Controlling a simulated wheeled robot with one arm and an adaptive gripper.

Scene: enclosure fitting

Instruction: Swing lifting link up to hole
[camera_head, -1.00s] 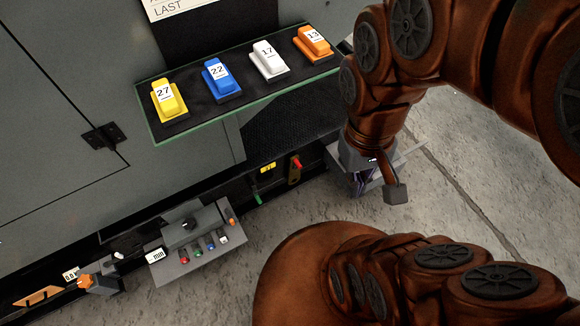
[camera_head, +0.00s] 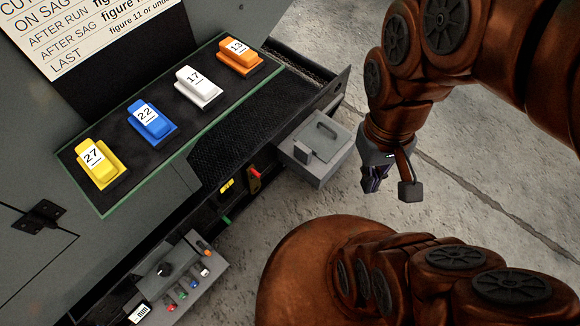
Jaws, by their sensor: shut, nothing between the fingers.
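My gripper (camera_head: 374,186) hangs below the wrist of my brown arm, at the right of the cabinet. It points down over the concrete floor, shut and empty, apart from the cabinet parts. A small brass-coloured piece with a red tip (camera_head: 254,180) sits on the cabinet's low front edge, left of my gripper. It may be the lifting link, but I cannot tell for sure. A yellow label (camera_head: 227,186) is beside it. I cannot make out the hole.
A grey box with a handle on its lid (camera_head: 318,150) juts out between the cabinet and my gripper. A green-edged shelf (camera_head: 146,178) carries yellow, blue, white and orange numbered blocks. A control panel (camera_head: 178,283) is at lower left. Bare floor (camera_head: 470,170) lies to the right.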

